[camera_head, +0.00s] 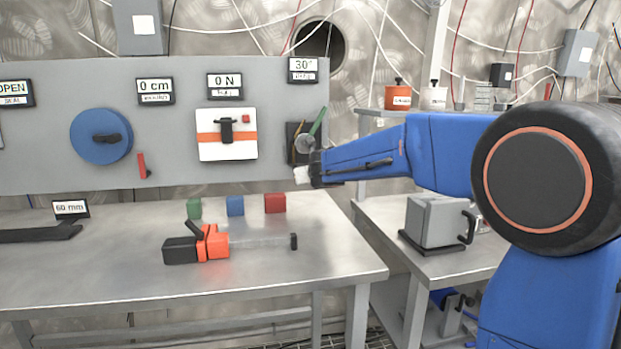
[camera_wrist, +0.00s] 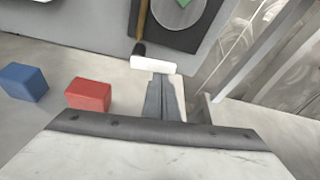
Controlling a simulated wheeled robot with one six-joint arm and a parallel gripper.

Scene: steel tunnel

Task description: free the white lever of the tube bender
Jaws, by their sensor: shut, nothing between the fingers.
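The tube bender (camera_head: 291,130) is a dark plate with a round disc and a green handle at the right end of the grey panel, under a "30°" sign. In the wrist view its dark plate (camera_wrist: 195,40) shows at the top, with a grey-green disc and a thin tan rod ending in black. The white lever (camera_wrist: 153,64) is a short white bar below that black end; it also shows in the head view (camera_head: 301,175). My gripper (camera_wrist: 161,78) is shut and empty, its tips right at the white bar. I cannot tell whether they touch it.
Green, blue and red (camera_head: 275,203) blocks stand at the back of the steel table (camera_head: 330,262). An orange-black tool (camera_head: 212,243) lies in front of them. A grey box (camera_head: 437,222) stands on the right-hand table. The panel also bears a blue wheel (camera_head: 101,136) and a white plate.

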